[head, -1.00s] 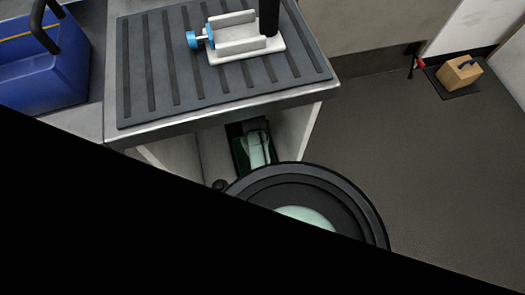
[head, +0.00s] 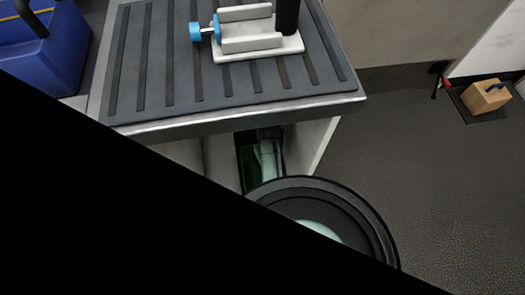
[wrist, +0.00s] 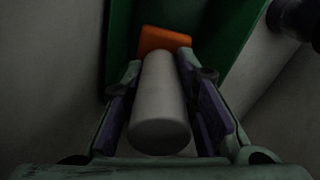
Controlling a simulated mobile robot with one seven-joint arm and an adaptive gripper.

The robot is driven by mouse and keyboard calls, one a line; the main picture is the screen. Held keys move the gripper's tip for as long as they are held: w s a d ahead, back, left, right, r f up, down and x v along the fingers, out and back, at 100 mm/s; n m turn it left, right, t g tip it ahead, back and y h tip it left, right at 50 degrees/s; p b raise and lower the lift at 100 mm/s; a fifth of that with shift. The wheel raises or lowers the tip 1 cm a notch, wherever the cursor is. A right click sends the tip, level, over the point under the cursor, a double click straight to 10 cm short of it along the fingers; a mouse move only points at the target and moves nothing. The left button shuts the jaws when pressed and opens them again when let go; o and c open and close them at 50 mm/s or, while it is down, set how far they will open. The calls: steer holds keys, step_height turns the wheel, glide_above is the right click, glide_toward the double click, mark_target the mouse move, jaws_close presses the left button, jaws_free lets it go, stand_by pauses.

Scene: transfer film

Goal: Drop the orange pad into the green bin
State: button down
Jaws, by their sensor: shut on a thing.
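The orange pad (wrist: 165,40) shows in the wrist view at the far end of a pale cylinder (wrist: 160,100), which looks like its handle. My gripper (wrist: 160,72) is shut around this cylinder, one purple-lined finger on each side. The green bin (wrist: 232,35) surrounds the pad in the wrist view, with its walls behind and beside it. In the head view a dark green part of the bin (head: 248,165) shows under the worktop, with my pale gripper (head: 268,160) over it. The pad is hidden there. I cannot tell whether the pad touches the bin.
A grey ribbed worktop (head: 180,70) overhangs the bin, carrying a white fixture (head: 255,40) with a blue knob. A blue crate (head: 40,50) stands at left. A cardboard box (head: 485,97) lies on the floor at right. A black area hides the lower left.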

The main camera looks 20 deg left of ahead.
steer(key=c, duration=1.2)
jaws_free()
step_height(320, 180, up, 11)
steer(key=shift+f, duration=0.1)
steer(key=shift+s+d+r, duration=0.1)
steer(key=shift+s+r, duration=0.05)
steer(key=shift+r, duration=0.4)
steer(key=shift+s, duration=0.1)
